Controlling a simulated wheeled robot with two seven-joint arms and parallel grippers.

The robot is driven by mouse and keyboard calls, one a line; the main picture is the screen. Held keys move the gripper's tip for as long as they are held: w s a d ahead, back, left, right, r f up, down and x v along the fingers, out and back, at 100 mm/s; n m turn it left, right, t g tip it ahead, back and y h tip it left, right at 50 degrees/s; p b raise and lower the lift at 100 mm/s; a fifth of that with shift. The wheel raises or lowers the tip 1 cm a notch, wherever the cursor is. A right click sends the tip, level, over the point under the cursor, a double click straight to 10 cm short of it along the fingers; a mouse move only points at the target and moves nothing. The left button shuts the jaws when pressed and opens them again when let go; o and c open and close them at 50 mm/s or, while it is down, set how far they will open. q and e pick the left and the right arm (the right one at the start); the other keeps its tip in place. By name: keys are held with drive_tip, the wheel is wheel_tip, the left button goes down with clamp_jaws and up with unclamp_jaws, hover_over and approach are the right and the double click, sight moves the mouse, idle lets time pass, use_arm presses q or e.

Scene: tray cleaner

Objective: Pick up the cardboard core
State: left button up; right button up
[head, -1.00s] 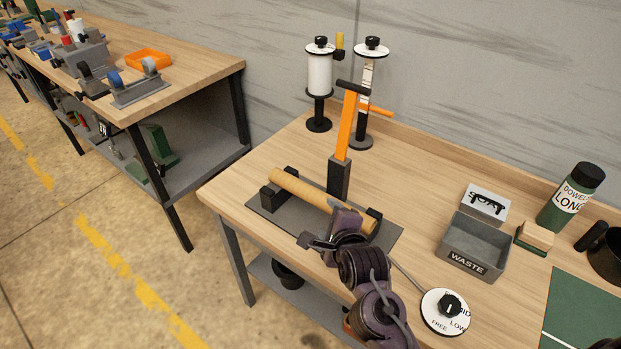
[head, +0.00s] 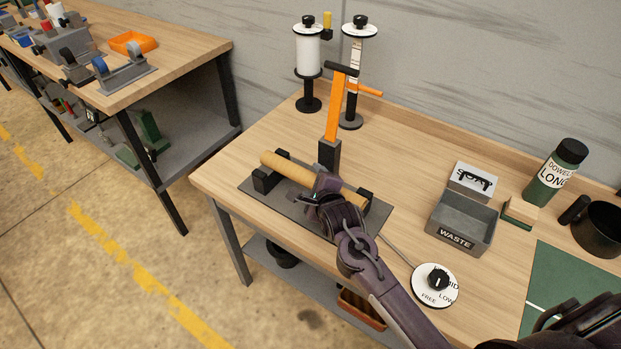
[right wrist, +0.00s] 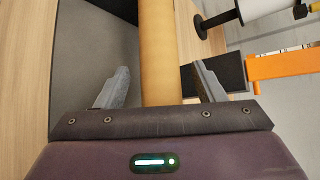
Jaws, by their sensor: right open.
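The cardboard core (head: 288,169) is a tan tube lying across two black supports on a grey base plate (head: 300,215) at the front left of the bench. My right gripper (head: 318,192) is at the middle of the core and hides part of it. In the right wrist view the core (right wrist: 158,45) runs up between the two open fingers (right wrist: 160,78). There is a gap on each side of it, wider on the left. My left gripper is not in view.
An orange lever (head: 333,115) with a black crossbar stands just behind the core. Two spool stands (head: 308,60) are at the back. A grey waste bin (head: 462,220) and a white dial (head: 433,287) stand to the right. The bench's left edge is near.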

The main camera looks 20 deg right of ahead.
drive_tip(key=shift+c, duration=0.2)
drive_tip(key=c, duration=1)
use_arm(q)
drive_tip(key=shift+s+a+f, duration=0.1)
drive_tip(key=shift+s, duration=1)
use_arm(e)
drive_tip(key=shift+c, duration=0.2)
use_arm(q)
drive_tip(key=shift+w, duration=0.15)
use_arm(e)
drive_tip(key=shift+r, duration=0.1)
